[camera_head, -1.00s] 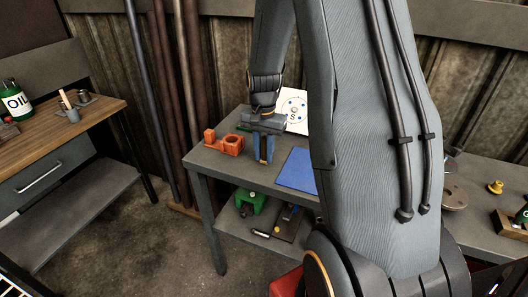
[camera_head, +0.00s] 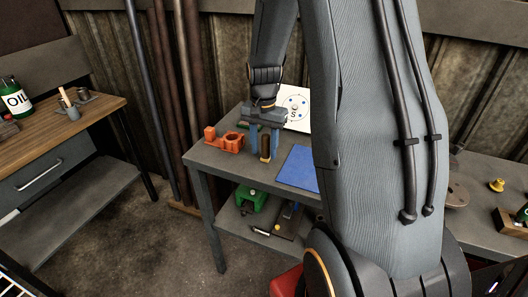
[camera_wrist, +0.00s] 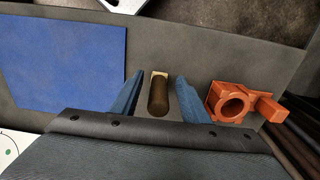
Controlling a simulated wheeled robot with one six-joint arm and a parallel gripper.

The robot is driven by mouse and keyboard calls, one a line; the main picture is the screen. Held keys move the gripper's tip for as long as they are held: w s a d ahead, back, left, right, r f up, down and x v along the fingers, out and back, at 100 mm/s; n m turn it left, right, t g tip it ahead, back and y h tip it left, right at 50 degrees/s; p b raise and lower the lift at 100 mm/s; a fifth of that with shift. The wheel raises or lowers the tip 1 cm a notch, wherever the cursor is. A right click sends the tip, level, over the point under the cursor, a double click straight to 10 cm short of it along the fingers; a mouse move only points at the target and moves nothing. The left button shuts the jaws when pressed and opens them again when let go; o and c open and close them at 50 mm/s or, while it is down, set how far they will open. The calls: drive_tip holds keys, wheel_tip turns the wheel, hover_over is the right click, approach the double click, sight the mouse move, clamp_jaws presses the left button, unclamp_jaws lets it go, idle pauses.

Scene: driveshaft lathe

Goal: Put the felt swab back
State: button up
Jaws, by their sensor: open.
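The felt swab seems to be the brown cylinder with a pale end (camera_head: 265,147), on the grey table (camera_head: 222,168). It also shows in the wrist view (camera_wrist: 158,95). In the wrist view my gripper (camera_wrist: 156,98) shows gaps between the swab and both fingers. An orange holder with a round ring (camera_head: 233,141) stands to the left of the swab, apart from it; the wrist view shows it at right (camera_wrist: 235,105).
A blue mat (camera_head: 297,167) lies right of my gripper. A green part (camera_head: 249,198) and tools sit on the lower shelf.

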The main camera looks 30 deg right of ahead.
sight(264, 159)
wheel_tip(264, 159, up, 10)
drive_tip(key=b, duration=0.3)
drive_tip(key=s+a+f+n, duration=0.3)
drive_tip(key=s+a+n, duration=0.2)
drive_tip(key=s+a, duration=0.2)
drive_tip(key=s+a+f+n+t, duration=0.1)
drive_tip(key=s+a+f+n, duration=0.2)
drive_tip(key=s+a+n, duration=0.2)
drive_tip(key=shift+s+a+f, duration=0.4)
drive_tip(key=shift+s+a, duration=0.7)
drive_tip(key=shift+s, duration=0.15)
drive_tip(key=shift+c, duration=1)
drive_tip(key=shift+d, duration=0.15)
drive_tip(key=shift+c, duration=0.2)
